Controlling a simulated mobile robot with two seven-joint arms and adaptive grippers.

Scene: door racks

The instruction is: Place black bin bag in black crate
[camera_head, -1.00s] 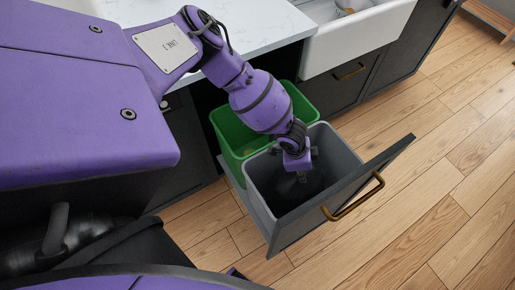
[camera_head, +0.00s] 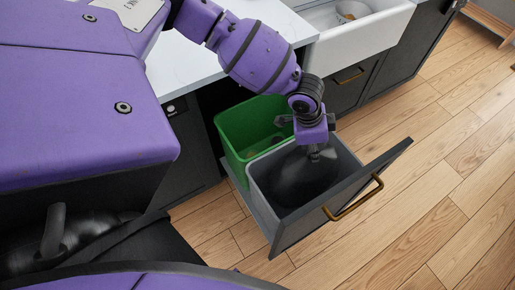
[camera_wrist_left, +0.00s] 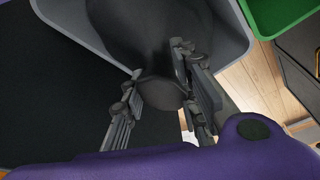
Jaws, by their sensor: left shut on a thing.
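The black bin bag (camera_head: 297,180) is a dark, rounded mass in the grey bin (camera_head: 262,190) of the pulled-out drawer. In the left wrist view the bag (camera_wrist_left: 150,45) bulges between the grey bin's walls, its gathered top between the fingers. My left gripper (camera_head: 315,154) points down over the grey bin and is shut on the bag's top; its fingers also show in the left wrist view (camera_wrist_left: 160,85). The bag's bottom is hidden inside the bin. I cannot make out a black crate. My right gripper is not in view.
A green bin (camera_head: 235,130) stands behind the grey one in the same drawer. The dark drawer front (camera_head: 300,232) has a brass handle (camera_head: 355,200). A white sink (camera_head: 350,45) and countertop (camera_head: 185,62) lie behind. Wooden floor (camera_head: 430,190) is clear at right.

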